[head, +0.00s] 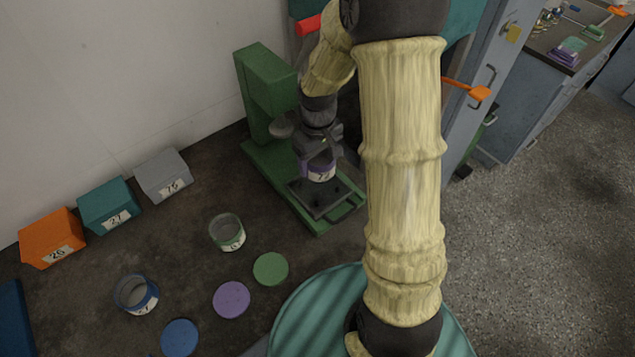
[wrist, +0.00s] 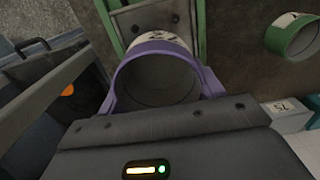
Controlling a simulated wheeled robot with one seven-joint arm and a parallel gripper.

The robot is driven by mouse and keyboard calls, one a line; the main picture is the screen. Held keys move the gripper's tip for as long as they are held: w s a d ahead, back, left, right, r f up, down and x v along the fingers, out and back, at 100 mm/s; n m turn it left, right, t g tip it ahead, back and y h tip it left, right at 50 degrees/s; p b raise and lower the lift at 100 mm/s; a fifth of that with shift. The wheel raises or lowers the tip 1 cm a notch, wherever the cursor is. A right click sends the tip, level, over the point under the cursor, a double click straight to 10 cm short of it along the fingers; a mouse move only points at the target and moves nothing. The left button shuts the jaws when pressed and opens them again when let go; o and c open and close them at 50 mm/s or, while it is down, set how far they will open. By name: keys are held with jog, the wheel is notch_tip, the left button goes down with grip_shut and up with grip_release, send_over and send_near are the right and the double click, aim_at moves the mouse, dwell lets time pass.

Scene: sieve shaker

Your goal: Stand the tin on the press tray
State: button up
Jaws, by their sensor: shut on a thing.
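A tin with a purple rim and a white numbered label (head: 321,173) is in my gripper (head: 320,160), upright or nearly so, at the green press (head: 265,85). In the wrist view the open mouth of the tin (wrist: 160,42) faces the camera, and my gripper (wrist: 160,88) is shut on its sides. The dark press tray (head: 322,211) lies below the tin, and part of it shows beyond the tin in the wrist view (wrist: 130,18). I cannot tell whether the tin's base touches the tray.
A green-banded tin (head: 228,234) and a blue-banded tin (head: 137,295) stand left of the press. Purple (head: 231,299), green (head: 271,268) and blue (head: 180,338) lids lie nearby. Orange (head: 51,238), teal (head: 107,205) and grey (head: 163,174) boxes line the wall.

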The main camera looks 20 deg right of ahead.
send_over(317, 187)
notch_tip(317, 187, down, 5)
jog(key=shift+r, duration=0.2)
jog(key=shift+f, duration=1.85)
jog(key=shift+f, duration=0.15)
jog(key=o, duration=0.7)
